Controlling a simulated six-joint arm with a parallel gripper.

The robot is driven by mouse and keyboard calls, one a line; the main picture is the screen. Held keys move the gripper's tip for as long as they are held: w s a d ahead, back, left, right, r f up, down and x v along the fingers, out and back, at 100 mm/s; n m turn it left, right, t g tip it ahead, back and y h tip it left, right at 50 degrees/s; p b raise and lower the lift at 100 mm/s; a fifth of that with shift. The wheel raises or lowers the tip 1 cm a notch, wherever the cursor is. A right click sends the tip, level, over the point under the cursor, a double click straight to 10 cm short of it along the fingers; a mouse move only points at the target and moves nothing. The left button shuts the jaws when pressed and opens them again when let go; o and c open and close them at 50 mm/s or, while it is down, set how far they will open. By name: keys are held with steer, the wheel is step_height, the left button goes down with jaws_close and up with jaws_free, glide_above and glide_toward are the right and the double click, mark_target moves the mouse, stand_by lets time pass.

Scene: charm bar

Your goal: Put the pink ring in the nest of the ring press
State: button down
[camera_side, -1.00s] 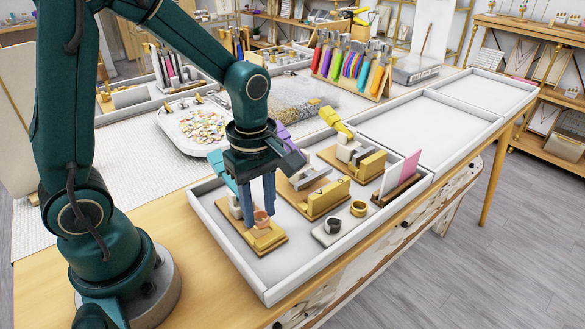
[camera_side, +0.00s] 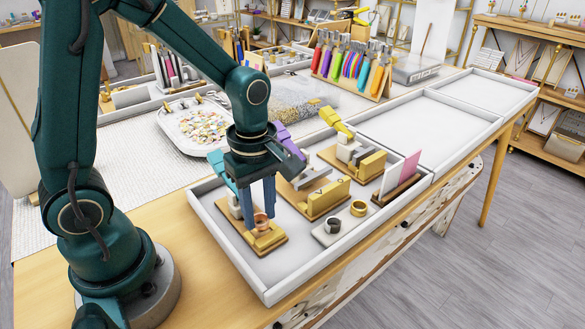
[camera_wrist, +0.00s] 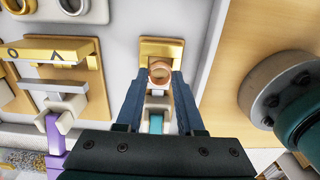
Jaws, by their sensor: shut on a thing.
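The pink ring (camera_side: 261,222), a coppery band, is between the fingertips of my gripper (camera_side: 259,221), which is shut on it. In the wrist view the ring (camera_wrist: 160,71) shows its round opening between the two blue fingers (camera_wrist: 160,78). The ring is over the front part of the teal-handled press (camera_side: 272,241), which has a wood and gold base (camera_wrist: 162,47). The ring's underside and the nest are hidden, so I cannot tell whether the ring touches it.
The press stands in a grey tray (camera_side: 264,285) with raised white walls. Presses with purple (camera_side: 281,131) and yellow (camera_side: 336,120) handles are beside it. A dark ring (camera_side: 333,225) and a gold ring (camera_side: 358,208) sit at the right. The front left tray floor is clear.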

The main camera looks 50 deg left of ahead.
steer(key=shift+f, duration=0.9)
stand_by(1.3)
steer(key=shift+c, duration=2.2)
jaws_free()
steer(key=shift+r, duration=0.1)
steer(key=shift+r, duration=2.5)
